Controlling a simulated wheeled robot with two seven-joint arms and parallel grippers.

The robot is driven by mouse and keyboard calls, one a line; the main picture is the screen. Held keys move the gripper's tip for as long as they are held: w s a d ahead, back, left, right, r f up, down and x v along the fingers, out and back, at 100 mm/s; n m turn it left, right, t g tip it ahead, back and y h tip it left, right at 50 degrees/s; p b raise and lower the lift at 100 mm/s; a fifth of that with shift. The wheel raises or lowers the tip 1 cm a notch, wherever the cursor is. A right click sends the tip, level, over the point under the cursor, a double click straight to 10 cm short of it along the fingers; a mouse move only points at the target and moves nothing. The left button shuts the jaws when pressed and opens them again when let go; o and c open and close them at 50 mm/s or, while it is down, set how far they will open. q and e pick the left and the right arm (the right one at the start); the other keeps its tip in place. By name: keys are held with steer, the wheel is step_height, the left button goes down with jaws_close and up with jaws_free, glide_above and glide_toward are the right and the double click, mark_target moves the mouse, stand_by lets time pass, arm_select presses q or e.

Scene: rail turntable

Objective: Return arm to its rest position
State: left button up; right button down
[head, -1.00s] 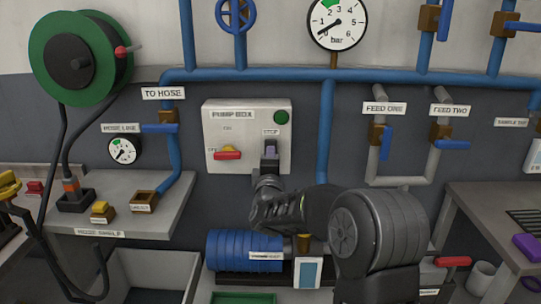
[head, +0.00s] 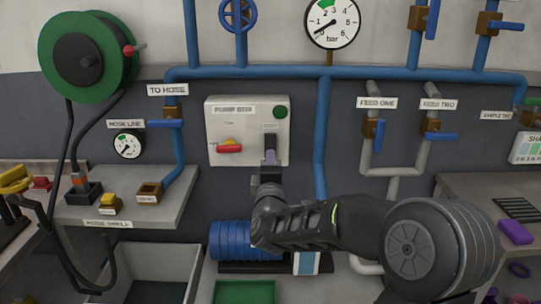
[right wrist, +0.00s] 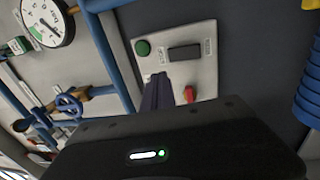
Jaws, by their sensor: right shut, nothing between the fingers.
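My right gripper (head: 270,148) is in front of the lower right part of the grey pump box (head: 215,115). Its fingers are shut and empty, pointing at the box below the green button (head: 280,112). I cannot tell in the head view whether they touch it. In the right wrist view the closed fingers (right wrist: 157,92) point toward the box front (right wrist: 205,70), beside a black rectangular part (right wrist: 185,52) and the red lever (right wrist: 190,94). My right forearm reaches in from the lower right. My left gripper is not in view.
Blue pipes (head: 320,120) run above and right of the box. Feed valves with blue handles (head: 442,136) are to the right. The hose shelf (head: 180,208) is left, the blue ribbed cylinder (head: 228,240) below. A green tray (head: 245,292) is at the bottom.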

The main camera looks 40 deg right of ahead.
steer(key=shift+s+a+r, duration=0.1)
steer(key=shift+s+a, duration=0.3)
steer(key=shift+s, duration=0.05)
stand_by(0.4)
